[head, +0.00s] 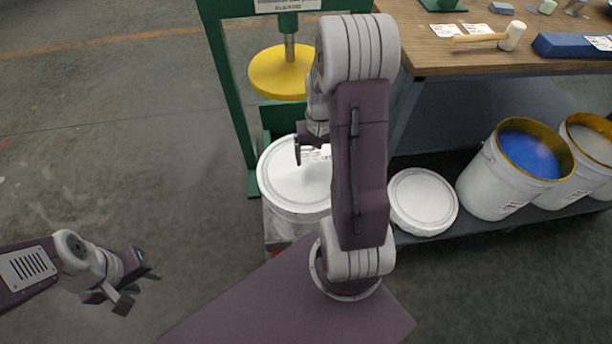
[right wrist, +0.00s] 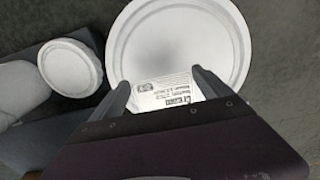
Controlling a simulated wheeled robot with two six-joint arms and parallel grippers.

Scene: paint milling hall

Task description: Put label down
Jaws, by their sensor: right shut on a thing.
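The label (head: 319,154) is a small white card with black print. In the right wrist view the label (right wrist: 168,93) lies between the fingertips of my right gripper (right wrist: 163,94), which is shut on it. In the head view my right gripper (head: 305,150) is over the white lid of a bucket (head: 285,185), and my arm hides part of that lid. The round lid also fills the upper middle of the right wrist view (right wrist: 180,40). I cannot tell whether the label touches the lid. My left gripper (head: 138,287) is open and empty, above the floor at lower left.
A green press frame (head: 228,95) with a yellow disc (head: 280,75) stands behind the bucket. At right are a workbench (head: 435,60) with a mallet (head: 505,38), and a low shelf with a white lid (head: 423,200) and open paint buckets (head: 505,180). The left floor is clear.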

